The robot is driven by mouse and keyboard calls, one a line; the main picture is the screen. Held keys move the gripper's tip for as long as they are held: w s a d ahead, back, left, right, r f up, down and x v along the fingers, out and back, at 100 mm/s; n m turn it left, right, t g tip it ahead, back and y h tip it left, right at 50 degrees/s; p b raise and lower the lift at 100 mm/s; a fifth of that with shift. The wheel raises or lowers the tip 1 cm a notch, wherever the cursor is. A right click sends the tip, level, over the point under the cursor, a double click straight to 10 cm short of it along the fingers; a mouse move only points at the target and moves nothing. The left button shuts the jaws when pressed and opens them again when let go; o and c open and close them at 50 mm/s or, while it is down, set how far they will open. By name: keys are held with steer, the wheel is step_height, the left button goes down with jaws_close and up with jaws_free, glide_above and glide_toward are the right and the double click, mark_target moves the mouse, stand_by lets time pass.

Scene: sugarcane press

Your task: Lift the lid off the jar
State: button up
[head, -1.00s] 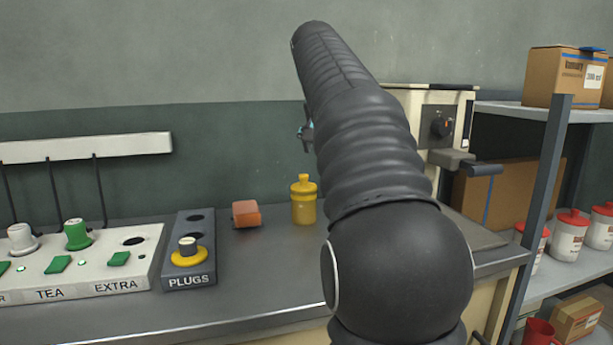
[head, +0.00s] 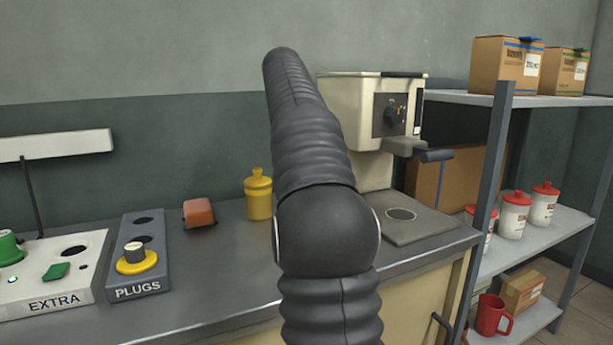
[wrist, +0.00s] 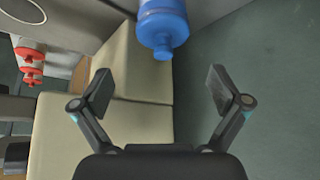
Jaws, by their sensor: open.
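A yellow jar (head: 259,195) with a knobbed lid stands upright on the counter, left of my arm in the head view. A blue jar (wrist: 163,24) with a knob shows at the top edge of the wrist view, partly cut off; I do not see it in the head view. I cannot tell which jar the task means. My gripper (wrist: 160,92) is open and empty, its fingers wide apart. The blue jar is beyond the fingertips and apart from them. In the head view my arm hides the gripper.
A cream press (head: 370,105) stands behind my arm. A shelf (head: 555,235) at the right holds white jars with red lids (head: 515,212), boxes (head: 507,66) and a red mug (head: 492,315). An orange block (head: 199,213), a plugs tray (head: 122,225) and a panel (head: 50,300) occupy the counter's left.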

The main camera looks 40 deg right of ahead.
steer(key=shift+b+x, duration=0.45)
steer(key=shift+x, duration=2.2)
steer(key=shift+w+a, duration=0.15)
steer(key=shift+a, duration=0.05)
